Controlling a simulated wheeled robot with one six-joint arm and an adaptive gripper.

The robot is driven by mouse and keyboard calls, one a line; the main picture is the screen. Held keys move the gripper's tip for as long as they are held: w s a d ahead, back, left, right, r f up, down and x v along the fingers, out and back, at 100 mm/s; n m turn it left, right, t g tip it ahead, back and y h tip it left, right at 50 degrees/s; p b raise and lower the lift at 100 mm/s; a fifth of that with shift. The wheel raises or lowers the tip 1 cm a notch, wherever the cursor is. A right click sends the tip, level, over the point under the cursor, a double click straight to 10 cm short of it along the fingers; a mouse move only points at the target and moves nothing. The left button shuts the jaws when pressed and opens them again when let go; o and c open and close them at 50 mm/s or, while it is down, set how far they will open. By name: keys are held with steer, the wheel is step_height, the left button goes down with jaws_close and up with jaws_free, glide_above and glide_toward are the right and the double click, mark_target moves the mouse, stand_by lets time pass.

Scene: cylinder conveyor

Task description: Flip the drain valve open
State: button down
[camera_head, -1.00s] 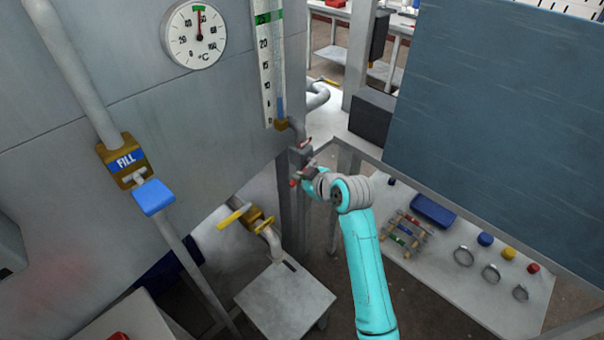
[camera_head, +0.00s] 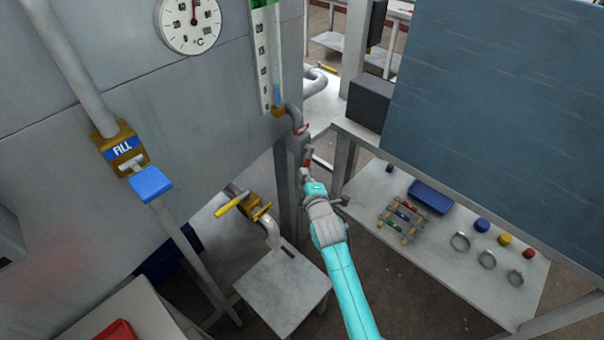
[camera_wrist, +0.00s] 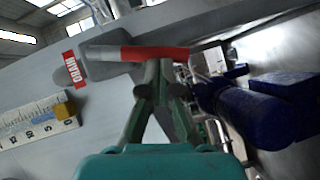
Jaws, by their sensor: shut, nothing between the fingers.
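A valve with a red-and-grey lever (camera_wrist: 150,54) crosses the upper middle of the wrist view. A red label (camera_wrist: 70,70) with white lettering, too small to read surely, is beside its grey end. In the head view the lever's red part (camera_head: 308,157) shows below the level gauge, by the tank corner. My gripper (camera_wrist: 155,66) is shut and empty. Its fingertips are at the lever's red part; whether they touch it I cannot tell. In the head view my gripper (camera_head: 306,171) is small, just below the lever. No label reading DRAIN is legible.
A yellow-handled valve (camera_head: 234,206) with a spout sits above a grey stool (camera_head: 285,295). The FILL valve's blue handle (camera_head: 151,184) is on the left. The level gauge (camera_head: 264,60) hangs above. A bench (camera_head: 400,245) with a blue tray (camera_head: 431,196) and rings is right.

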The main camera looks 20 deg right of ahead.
steer(key=shift+w+d+f+n+t, duration=0.3)
steer(key=shift+d+f+n, duration=0.05)
steer(key=shift+d+n, duration=0.15)
steer(key=shift+w+d+f+n+t, duration=0.25)
steer(key=shift+d+f+n+t, duration=0.05)
steer(key=shift+d+n, duration=0.15)
